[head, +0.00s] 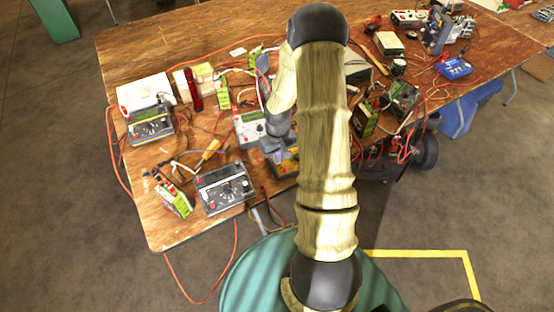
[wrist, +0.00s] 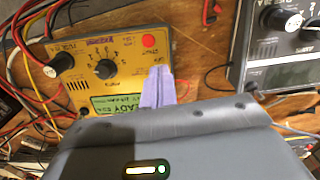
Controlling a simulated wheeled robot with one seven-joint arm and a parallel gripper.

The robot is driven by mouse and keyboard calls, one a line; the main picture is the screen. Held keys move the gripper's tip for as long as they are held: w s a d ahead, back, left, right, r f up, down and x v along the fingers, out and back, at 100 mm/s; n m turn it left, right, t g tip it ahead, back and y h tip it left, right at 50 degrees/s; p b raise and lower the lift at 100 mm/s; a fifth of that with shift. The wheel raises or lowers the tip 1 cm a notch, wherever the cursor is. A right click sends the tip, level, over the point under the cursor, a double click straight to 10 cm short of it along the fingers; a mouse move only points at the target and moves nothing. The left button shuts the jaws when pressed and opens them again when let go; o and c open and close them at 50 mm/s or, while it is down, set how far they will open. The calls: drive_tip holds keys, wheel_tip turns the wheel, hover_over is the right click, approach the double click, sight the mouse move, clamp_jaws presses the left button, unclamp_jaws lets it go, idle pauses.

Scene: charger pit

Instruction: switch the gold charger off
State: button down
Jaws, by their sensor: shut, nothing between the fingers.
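The gold charger (wrist: 125,72) lies on the wooden table in the left half of the wrist view. Its face has a red button (wrist: 148,40), a black middle knob (wrist: 105,68), a second black knob (wrist: 60,62) and a lit green display (wrist: 115,102) whose top line looks like READY. In the head view a sliver of the gold charger (head: 287,167) shows beside my arm. My gripper (wrist: 160,72) is shut and empty, its fingertips over the charger's right part, below the red button. I cannot tell if they touch. My gripper's body hides the lower edge.
A dark grey charger (wrist: 262,45) stands to the right in the wrist view. In the head view, a black-faced charger (head: 225,188) and a white charger (head: 249,127) are close by. Orange, red and black cables cross the table (head: 200,230) around them.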

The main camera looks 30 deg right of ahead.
drive_tip(key=shift+r+p, duration=3.1)
drive_tip(key=shift+r, duration=0.4)
drive_tip(key=s+a+r+t, duration=0.1)
drive_tip(key=s+a+r, duration=0.5)
drive_tip(key=r, duration=0.4)
drive_tip(key=s+a+r+t, duration=0.1)
drive_tip(key=s+a+r, duration=0.5)
drive_tip(key=r, duration=0.4)
drive_tip(key=shift+s+a+t, duration=0.25)
drive_tip(key=shift+a+t, duration=0.05)
drive_tip(key=shift+a, duration=0.5)
drive_tip(key=shift+w, duration=0.1)
